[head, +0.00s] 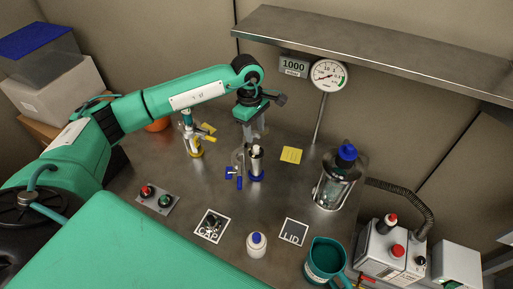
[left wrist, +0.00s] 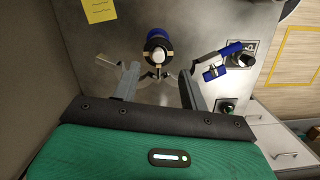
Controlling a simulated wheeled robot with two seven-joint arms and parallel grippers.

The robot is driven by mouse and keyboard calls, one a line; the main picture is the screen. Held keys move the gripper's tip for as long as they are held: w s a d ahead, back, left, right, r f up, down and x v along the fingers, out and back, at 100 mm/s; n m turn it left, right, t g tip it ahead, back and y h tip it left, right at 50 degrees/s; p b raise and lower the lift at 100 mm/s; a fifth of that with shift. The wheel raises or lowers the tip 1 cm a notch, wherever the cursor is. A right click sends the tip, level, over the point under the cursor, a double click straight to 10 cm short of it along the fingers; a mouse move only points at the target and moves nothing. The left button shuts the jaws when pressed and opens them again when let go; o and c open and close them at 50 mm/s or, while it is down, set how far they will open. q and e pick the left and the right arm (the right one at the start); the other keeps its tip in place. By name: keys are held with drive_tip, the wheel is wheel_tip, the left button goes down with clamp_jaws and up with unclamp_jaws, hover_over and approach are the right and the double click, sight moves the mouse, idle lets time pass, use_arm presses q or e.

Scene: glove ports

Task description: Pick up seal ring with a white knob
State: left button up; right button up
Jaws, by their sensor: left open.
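A blue-based upright fitting (head: 256,174) stands on the metal bench with a pale, whitish top (head: 256,150). This may be the seal ring with the white knob; the ring itself is too small to tell. In the left wrist view the fitting (left wrist: 155,33) shows a blue body with a dark and tan band. My left gripper (head: 250,143) hangs over it from the far side, pointing down. In the left wrist view its fingers (left wrist: 158,76) are spread, with the fitting just beyond and between them. The gripper looks empty. My right gripper is not seen.
A blue-handled clamp (head: 232,174) sits close left of the fitting. A glass jar with a blue knob (head: 347,153), a white bottle (head: 256,245), a teal jug (head: 324,260) and CAP (head: 222,237) and LID (head: 293,239) squares surround some bare bench.

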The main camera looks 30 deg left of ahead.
sight(256, 146)
use_arm(q)
drive_tip(key=shift+d+f, duration=0.1)
drive_tip(key=shift+f, duration=0.5)
drive_tip(key=shift+w+f, duration=0.1)
drive_tip(key=shift+f, duration=0.1)
drive_tip(key=shift+f+p, duration=0.65)
drive_tip(key=shift+p, duration=0.05)
wheel_tip(256, 146, down, 4)
drive_tip(key=shift+r+p, duration=0.25)
drive_tip(key=shift+p, duration=0.4)
drive_tip(key=shift+f, duration=0.25)
clamp_jaws()
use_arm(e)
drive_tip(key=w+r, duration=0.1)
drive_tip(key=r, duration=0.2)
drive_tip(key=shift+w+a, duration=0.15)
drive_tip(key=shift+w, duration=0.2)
